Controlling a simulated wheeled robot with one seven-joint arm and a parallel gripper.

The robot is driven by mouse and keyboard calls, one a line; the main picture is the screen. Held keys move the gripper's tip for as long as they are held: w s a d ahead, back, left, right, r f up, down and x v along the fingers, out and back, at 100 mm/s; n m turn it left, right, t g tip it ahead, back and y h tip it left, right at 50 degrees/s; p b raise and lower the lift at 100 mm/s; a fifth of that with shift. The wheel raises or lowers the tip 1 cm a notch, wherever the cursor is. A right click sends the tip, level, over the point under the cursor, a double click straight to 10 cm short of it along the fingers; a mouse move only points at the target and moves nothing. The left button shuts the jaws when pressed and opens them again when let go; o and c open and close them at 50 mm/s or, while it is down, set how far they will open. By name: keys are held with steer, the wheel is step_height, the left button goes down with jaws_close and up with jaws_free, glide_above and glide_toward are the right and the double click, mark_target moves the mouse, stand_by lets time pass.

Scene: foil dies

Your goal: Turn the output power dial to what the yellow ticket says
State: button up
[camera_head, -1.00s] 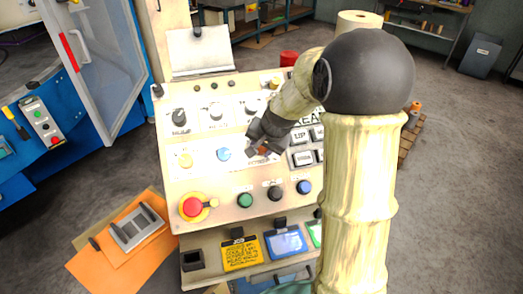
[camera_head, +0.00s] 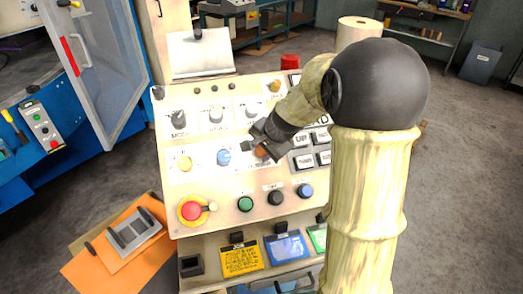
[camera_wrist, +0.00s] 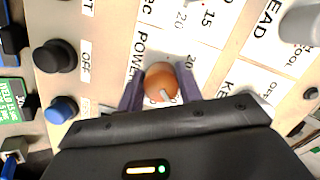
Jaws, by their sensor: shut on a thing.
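The output power dial is an orange knob (camera_wrist: 162,82) with a pale pointer, on the sloped control panel (camera_head: 225,185). In the wrist view the word POWER and a scale with a 20 show beside it. My gripper (camera_wrist: 160,88) has its two fingers on either side of the orange knob, shut on it. In the head view my gripper (camera_head: 262,148) covers much of the orange knob (camera_head: 262,153). The yellow ticket (camera_head: 241,258) hangs on the lower shelf; its small black text is too fine to read here.
A red emergency button (camera_head: 191,211) is at lower left. Blue (camera_head: 286,246) and green tickets hang beside the yellow one. A blue machine stands at left.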

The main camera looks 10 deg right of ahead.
steer(key=o, duration=1)
steer(key=v, duration=1.7)
steer(key=shift+r, duration=0.2)
steer(key=s+a+f+n+g+h, duration=0.1)
steer(key=s+f+n, duration=0.4)
steer(key=f, duration=0.4)
steer(key=s+a+f+n+g+h, duration=0.1)
steer(key=s+f+n+g, duration=0.1)
steer(key=s+f+n, duration=0.4)
step_height(320, 180, down, 3)
steer(key=shift+s+a+p, duration=0.4)
steer(key=shift+s, duration=0.3)
